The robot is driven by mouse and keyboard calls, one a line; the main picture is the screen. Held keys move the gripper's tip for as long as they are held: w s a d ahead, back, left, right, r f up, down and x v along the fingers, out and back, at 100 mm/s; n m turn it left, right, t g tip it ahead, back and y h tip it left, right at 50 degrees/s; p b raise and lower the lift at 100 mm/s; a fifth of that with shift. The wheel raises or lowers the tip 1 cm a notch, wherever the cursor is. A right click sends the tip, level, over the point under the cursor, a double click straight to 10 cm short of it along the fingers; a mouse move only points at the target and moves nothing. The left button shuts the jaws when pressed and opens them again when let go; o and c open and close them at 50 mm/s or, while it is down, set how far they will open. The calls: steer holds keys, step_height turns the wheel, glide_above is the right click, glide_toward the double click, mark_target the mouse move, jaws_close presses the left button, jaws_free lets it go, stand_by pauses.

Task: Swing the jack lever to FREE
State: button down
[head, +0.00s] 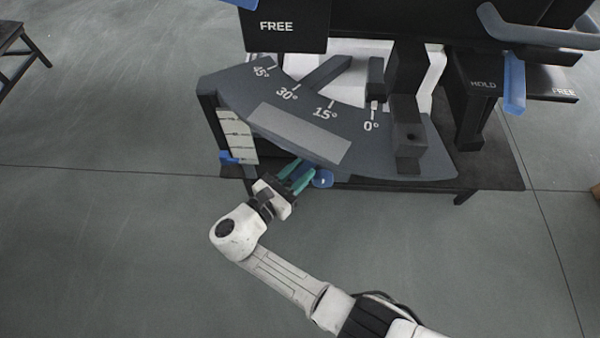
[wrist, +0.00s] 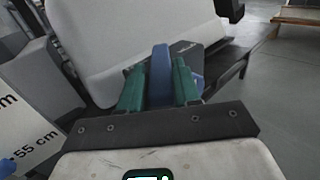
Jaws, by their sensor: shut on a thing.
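A blue lever handle (head: 322,178) shows under the front edge of the grey angle-scale plate (head: 415,165). My gripper (head: 297,176) reaches it from the lower left with its green fingers. In the wrist view, my gripper (wrist: 160,88) has one finger on each side of the upright blue handle (wrist: 160,72), shut on it. The lever's root and pivot are hidden under the plate. A black plate with small, unreadable pale lettering (wrist: 184,46) lies just behind the handle.
A black panel marked FREE (head: 285,28) stands above the scale. At right are HOLD (head: 482,86) and FREE labels and another blue handle (head: 514,85). A white height scale (head: 238,137) stands left of the plate. The floor in front is clear.

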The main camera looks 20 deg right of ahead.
stand_by(0.3)
steer(key=c, duration=0.9)
jaws_free()
steer(key=p+v, duration=0.1)
steer(key=v, duration=0.9)
steer(key=shift+s+a, duration=0.2)
steer(key=shift+a, duration=0.15)
